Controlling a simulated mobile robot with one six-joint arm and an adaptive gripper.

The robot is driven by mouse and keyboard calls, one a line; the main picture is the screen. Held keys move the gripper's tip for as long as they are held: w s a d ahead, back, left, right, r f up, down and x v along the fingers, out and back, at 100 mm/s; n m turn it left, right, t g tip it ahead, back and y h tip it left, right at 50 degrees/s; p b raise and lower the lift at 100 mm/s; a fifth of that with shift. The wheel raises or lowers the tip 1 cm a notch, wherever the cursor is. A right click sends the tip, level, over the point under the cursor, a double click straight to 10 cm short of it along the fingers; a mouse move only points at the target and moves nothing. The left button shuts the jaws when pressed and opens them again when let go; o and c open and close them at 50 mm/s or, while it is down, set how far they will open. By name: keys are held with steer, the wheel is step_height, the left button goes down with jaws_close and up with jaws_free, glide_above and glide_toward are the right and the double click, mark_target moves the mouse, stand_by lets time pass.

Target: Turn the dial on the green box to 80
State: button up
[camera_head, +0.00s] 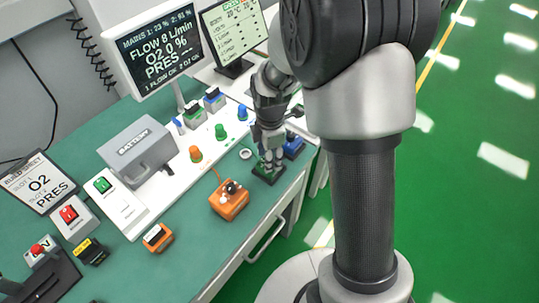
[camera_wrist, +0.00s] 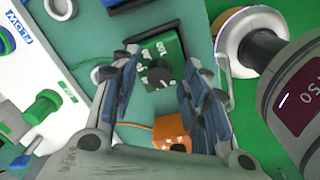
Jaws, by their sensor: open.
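The green box (camera_wrist: 172,44) with a black dial (camera_wrist: 159,74) and white scale marks lies between and beyond my fingertips in the wrist view. The scale is partly readable, but I cannot tell which number the dial points to. In the head view the green box (camera_head: 268,178) sits near the bench's front edge, partly hidden under my gripper (camera_head: 271,157). My gripper (camera_wrist: 158,72) is open, pointing down over the box, its two fingers on either side of the dial. I cannot tell whether they touch it.
An orange box (camera_head: 229,203) with a black knob stands left of the green box. A blue box (camera_head: 293,147) is close on the right. A white panel with green (camera_head: 220,132), orange (camera_head: 195,154) and blue knobs lies behind. Two screens (camera_head: 158,48) stand at the back.

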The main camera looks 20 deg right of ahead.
steer(key=shift+c, duration=0.2)
jaws_close()
